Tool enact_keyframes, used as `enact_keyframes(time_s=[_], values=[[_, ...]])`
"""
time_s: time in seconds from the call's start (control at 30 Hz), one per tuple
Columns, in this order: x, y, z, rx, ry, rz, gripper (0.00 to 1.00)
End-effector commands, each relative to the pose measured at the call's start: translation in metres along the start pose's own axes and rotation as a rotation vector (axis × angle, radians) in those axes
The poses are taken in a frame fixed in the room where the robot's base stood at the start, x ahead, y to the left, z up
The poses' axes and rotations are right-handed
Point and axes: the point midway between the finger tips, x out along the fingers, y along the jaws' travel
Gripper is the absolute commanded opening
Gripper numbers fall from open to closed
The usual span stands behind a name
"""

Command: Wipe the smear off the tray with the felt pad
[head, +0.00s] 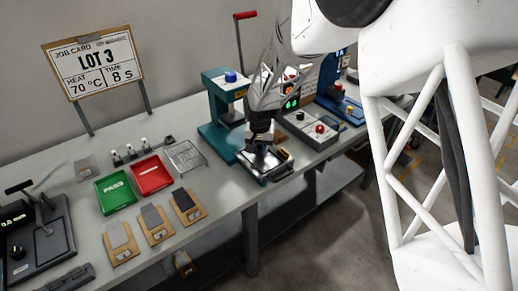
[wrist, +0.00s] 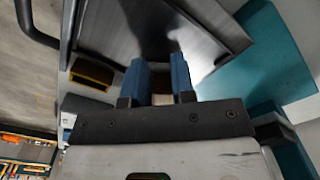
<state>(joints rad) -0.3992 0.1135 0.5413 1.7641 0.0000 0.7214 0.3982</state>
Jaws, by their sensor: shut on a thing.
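My gripper (head: 258,142) is over the metal tray (head: 252,166) at the foot of the teal press, fingers pointing down. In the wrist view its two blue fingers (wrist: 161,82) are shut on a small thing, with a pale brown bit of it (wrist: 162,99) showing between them. I take this to be the felt pad; its underside is hidden. The grey metal tray (wrist: 208,38) lies beyond the fingertips. A dark patch (wrist: 152,25) crosses it; I cannot tell smear from shadow or reflection. I cannot tell whether the pad touches the tray.
The teal press (head: 217,105) stands just behind left of the gripper. A control box (head: 308,128) with buttons is to the right. A wire rack (head: 186,156), red tray (head: 152,175), green tray (head: 115,191) and several wooden boards with grey pieces (head: 156,224) lie to the left.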

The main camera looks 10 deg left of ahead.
Motion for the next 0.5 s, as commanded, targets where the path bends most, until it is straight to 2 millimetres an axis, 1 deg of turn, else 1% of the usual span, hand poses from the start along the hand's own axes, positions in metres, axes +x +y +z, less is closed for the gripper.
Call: enact_keyframes(time_s=[0.17, 0.5], values=[[0.002, 0.003, -0.002, 0.001, -0.003, 0.001, 0.00], [0.003, 0.018, -0.015, 0.002, -0.005, 0.002, 0.00]])
